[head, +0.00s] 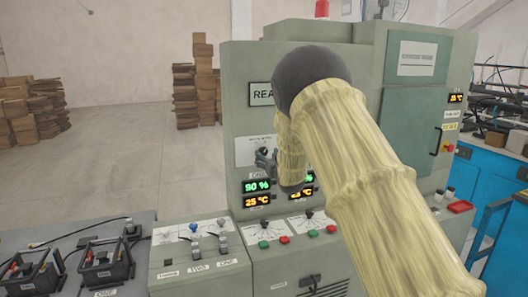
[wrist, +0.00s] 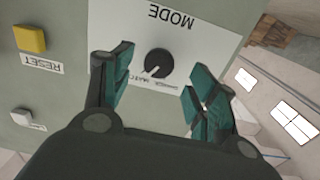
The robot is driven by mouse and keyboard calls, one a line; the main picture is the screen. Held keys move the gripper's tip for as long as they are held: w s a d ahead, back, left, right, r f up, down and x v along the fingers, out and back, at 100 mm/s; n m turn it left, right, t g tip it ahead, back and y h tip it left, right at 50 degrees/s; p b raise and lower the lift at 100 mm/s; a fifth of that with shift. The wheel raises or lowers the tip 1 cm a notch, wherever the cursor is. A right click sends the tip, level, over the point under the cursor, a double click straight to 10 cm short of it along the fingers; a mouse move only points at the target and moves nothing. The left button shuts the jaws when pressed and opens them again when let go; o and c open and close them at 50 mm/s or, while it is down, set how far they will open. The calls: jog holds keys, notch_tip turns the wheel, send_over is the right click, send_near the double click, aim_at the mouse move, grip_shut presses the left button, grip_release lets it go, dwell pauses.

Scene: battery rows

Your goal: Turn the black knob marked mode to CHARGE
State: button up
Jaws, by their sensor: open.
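The black mode knob (wrist: 157,63) shows in the wrist view on a white plate (wrist: 200,22) lettered MODE, upside down in this picture. A pale pointer line on the knob points to the lower left, toward small lettering below it that I cannot fully read. My gripper (wrist: 158,92) is open, with one teal-padded finger on each side of the knob and apart from it. In the head view my gripper (head: 265,158) is in front of the plate on the grey cabinet, and my sleeved arm covers part of the panel.
A yellow button (wrist: 30,39) marked RESET and a white button (wrist: 22,115) sit beside the plate. Below the panel is a console with levers (head: 195,245) and small knobs (head: 264,225). Stacked boxes (head: 193,90) stand behind on open floor.

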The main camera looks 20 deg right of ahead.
aim_at(264, 153)
jog(key=shift+w+a+p, duration=0.1)
jog(key=shift+w+p, duration=0.55)
jog(key=shift+w, duration=1.7)
jog(key=c, duration=1)
